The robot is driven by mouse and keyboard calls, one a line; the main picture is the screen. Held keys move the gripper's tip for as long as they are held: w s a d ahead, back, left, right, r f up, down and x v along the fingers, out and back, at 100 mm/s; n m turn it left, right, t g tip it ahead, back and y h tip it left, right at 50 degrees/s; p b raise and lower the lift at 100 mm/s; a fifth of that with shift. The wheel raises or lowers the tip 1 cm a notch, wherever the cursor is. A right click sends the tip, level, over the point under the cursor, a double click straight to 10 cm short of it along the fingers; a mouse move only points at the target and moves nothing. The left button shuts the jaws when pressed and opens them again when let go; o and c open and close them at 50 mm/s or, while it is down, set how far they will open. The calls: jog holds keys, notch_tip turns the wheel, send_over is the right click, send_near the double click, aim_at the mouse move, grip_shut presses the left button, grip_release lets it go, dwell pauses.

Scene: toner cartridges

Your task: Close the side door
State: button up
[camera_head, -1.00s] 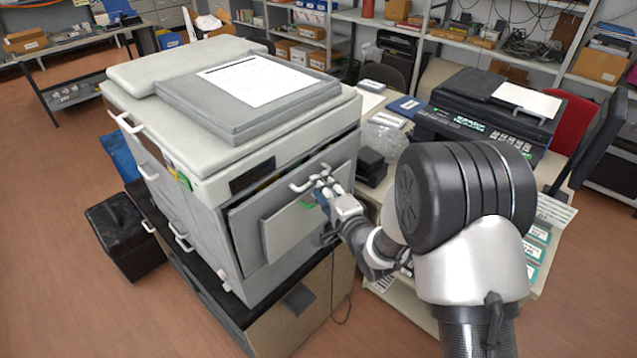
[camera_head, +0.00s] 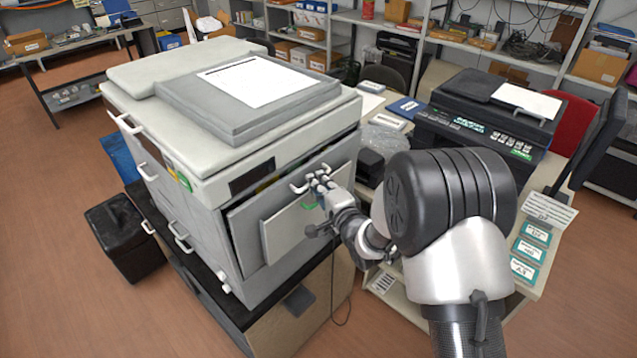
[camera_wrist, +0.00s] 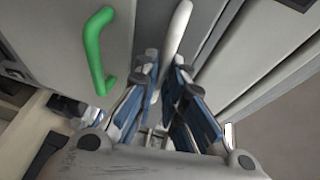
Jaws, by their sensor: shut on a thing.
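The side door (camera_head: 245,232) is a grey panel on the right side of the large copier (camera_head: 205,125). A dark gap with bits of yellow shows along its top edge, so it looks ajar. A white handle (camera_head: 298,188) sits near its top. My gripper (camera_head: 318,183) is at this handle. In the wrist view, the white handle (camera_wrist: 179,28) runs down between the blue-padded fingers of my gripper (camera_wrist: 163,85), which are shut on it; the exact contact is partly hidden. A smaller panel (camera_head: 282,232) with a green handle (camera_wrist: 95,50) lies just below and beside the gripper.
The copier stands on a dark-topped cabinet (camera_head: 318,290). A desk with a black printer (camera_head: 490,115) and several labelled boxes is to the right, close to my arm. A black bin (camera_head: 125,237) stands at the left.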

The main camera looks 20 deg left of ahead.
grip_shut()
jog(key=shift+w+a+r+b, duration=0.1)
jog(key=shift+w+a+b, duration=0.2)
jog(key=shift+a, duration=0.3)
jog(key=shift+w+a+r+b, duration=0.15)
jog(key=shift+a+b, duration=0.1)
jog(key=shift+a, duration=0.3)
jog(key=shift+r, duration=0.15)
jog(key=o, duration=0.6)
grip_release()
jog(key=shift+o, duration=0.4)
jog(key=shift+s+d, duration=0.35)
jog(key=shift+d, duration=0.05)
jog(key=v, duration=1.1)
